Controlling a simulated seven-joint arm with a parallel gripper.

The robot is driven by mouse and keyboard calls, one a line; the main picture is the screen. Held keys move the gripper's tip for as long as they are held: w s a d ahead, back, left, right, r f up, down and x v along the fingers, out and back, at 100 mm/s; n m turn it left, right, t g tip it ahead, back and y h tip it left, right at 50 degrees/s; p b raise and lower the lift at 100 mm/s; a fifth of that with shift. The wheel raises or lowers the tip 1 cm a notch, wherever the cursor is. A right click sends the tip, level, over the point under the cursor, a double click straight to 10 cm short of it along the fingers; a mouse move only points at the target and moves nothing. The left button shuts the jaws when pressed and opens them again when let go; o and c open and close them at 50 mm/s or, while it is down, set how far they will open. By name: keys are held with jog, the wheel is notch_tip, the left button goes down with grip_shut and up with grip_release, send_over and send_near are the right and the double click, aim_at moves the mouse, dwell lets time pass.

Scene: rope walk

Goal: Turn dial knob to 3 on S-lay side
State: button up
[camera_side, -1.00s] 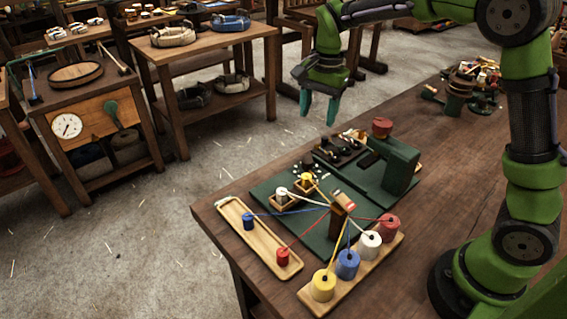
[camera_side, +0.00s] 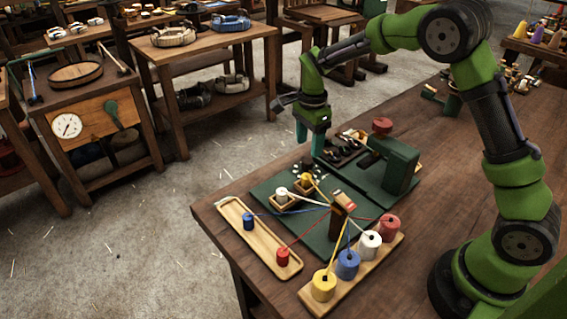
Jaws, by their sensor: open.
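My gripper (camera_side: 309,140) points down with its teal fingers apart and nothing seen between them. It hangs over the far left part of the green-based machine (camera_side: 399,165), near its dark fittings (camera_side: 343,153). The dial knob and its numbers are too small to make out, and the S-lay side cannot be told. A green base plate (camera_side: 265,187) in front carries a brown upright block (camera_side: 341,203) where coloured strands meet. Small trays with a white spool (camera_side: 282,196) and a yellow spool (camera_side: 305,181) sit on that plate.
A wooden tray (camera_side: 234,213) with a blue and a red spool lies at the table's left edge. A wooden rack (camera_side: 321,302) of yellow, blue, white and red spools stands in front. Taut strands cross between them. The right of the table (camera_side: 450,185) has bare room.

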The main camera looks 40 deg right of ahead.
aim_at(308, 160)
notch_tip(308, 160, down, 6)
jog(key=shift+r, duration=0.25)
jog(key=c, duration=1)
jog(key=shift+c, duration=0.2)
